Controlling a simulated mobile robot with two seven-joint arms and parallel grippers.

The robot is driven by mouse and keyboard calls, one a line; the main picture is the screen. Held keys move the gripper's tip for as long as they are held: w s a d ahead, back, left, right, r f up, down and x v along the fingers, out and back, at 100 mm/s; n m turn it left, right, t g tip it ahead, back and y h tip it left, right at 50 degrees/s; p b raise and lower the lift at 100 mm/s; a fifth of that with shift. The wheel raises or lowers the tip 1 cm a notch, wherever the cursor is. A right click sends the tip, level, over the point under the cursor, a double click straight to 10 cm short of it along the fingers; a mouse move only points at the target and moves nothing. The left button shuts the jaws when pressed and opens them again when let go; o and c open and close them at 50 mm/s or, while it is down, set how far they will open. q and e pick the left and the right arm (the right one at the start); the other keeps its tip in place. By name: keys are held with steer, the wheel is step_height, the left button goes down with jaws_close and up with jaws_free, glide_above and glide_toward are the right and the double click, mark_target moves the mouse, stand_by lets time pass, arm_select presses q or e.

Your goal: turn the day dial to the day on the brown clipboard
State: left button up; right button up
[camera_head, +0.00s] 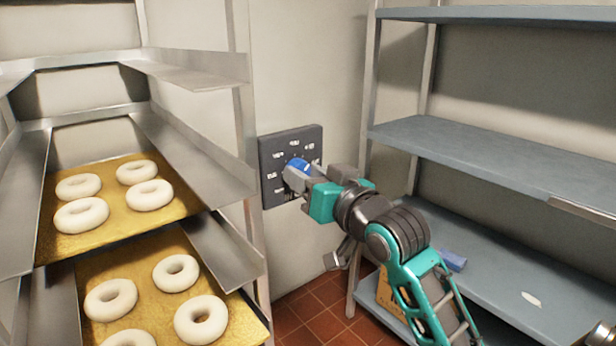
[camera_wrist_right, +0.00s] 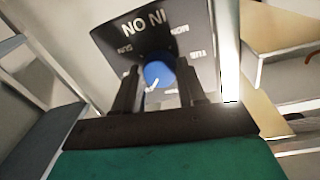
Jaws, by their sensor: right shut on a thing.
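The day dial is a blue knob (camera_head: 299,164) on a dark grey square panel (camera_head: 268,150) fixed to the wall. White day labels ring the knob, too small to read in the head view. My right gripper (camera_head: 297,172) is shut on the blue knob. In the right wrist view the knob (camera_wrist_right: 158,74) sits between the two dark fingers (camera_wrist_right: 160,92), with a white mark on it. The panel (camera_wrist_right: 190,22) there shows large letters and small labels, seen upside down or tilted. The brown clipboard cannot be made out. My left gripper is not in view.
A metal rack on the left holds trays (camera_head: 130,233) of pale dough rings (camera_head: 150,195). Blue-grey shelves (camera_head: 480,150) stand on the right, with a small blue object (camera_head: 453,260) on a lower one. Red floor tiles (camera_head: 325,300) show between them.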

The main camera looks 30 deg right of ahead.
stand_by(0.3)
steer(key=o, duration=1.1)
steer(key=shift+c, duration=0.2)
